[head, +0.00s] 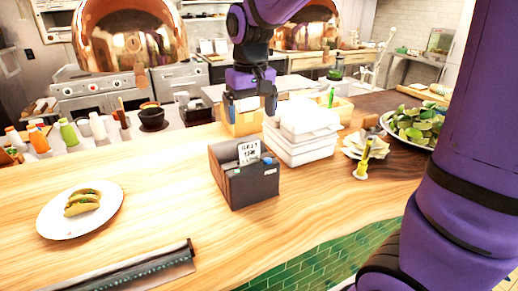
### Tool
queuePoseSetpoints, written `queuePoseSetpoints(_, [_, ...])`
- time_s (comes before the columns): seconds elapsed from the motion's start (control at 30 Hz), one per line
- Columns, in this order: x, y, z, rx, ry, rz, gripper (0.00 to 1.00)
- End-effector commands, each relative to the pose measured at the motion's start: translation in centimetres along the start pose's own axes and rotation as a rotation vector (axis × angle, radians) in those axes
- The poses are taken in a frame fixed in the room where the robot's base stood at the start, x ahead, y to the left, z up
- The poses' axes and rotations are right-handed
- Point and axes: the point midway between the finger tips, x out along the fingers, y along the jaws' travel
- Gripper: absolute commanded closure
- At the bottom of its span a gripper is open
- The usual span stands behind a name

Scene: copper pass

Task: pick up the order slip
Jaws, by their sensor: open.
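The order slip (249,151) is a small white paper with dark print. It stands upright out of the top of a dark box (245,187), which looks like a receipt printer, on the wooden counter. My gripper (250,113) points down and appears above and behind the box in the head view. Its two fingers are spread apart with nothing visible between them. It looks clear of the slip; the exact gap in depth cannot be told.
White stacked containers (301,135) stand close to the right of the box. A plate (54,214) with tacos is at the left, and a dark strip (140,268) lies at the front edge. A bowl of limes (413,127) is at the right.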

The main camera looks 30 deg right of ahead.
Motion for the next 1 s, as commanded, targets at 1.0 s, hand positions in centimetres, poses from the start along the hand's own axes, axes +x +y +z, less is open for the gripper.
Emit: queuePoseSetpoints(1.0, [10.8, -0.5, -0.7, -0.001, -0.019, 0.004, 0.08])
